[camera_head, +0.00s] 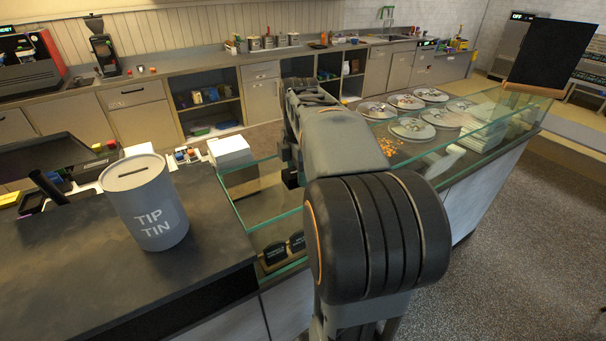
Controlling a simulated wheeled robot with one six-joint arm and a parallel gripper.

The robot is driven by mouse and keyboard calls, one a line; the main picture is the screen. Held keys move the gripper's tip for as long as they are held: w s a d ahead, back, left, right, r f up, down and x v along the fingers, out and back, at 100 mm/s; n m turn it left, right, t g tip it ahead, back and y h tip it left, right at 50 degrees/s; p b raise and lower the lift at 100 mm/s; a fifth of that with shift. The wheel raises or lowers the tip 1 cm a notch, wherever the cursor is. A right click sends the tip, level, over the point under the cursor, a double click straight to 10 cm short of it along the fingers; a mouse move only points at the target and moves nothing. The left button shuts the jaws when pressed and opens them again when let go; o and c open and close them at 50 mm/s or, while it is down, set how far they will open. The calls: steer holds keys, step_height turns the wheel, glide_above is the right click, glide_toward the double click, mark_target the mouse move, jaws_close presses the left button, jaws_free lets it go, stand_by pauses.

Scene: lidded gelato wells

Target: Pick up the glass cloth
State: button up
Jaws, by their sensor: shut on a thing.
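I cannot make out a glass cloth anywhere in the head view. My own arm rises through the middle of the picture and reaches over the glass-sided display case (262,205). The fingers of my gripper are hidden behind the arm, and so is whatever lies right beneath it.
A grey tip tin (145,203) stands on the dark counter (75,265) at left. A white stack (229,151) stands by the case. A black board (548,55) rises at the case's right end. The back counter (205,68) holds a grinder (104,50). Open floor (530,240) lies at right.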

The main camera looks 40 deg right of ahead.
steer(key=shift+c, duration=1.2)
steer(key=shift+r, duration=0.1)
steer(key=shift+r, duration=0.5)
steer(key=w+d+r+p, duration=0.4)
steer(key=w+d+r, duration=0.4)
steer(key=d+r, duration=0.3)
steer(key=shift+w+r, duration=0.2)
steer(key=shift+r, duration=0.2)
steer(key=shift+d, duration=0.1)
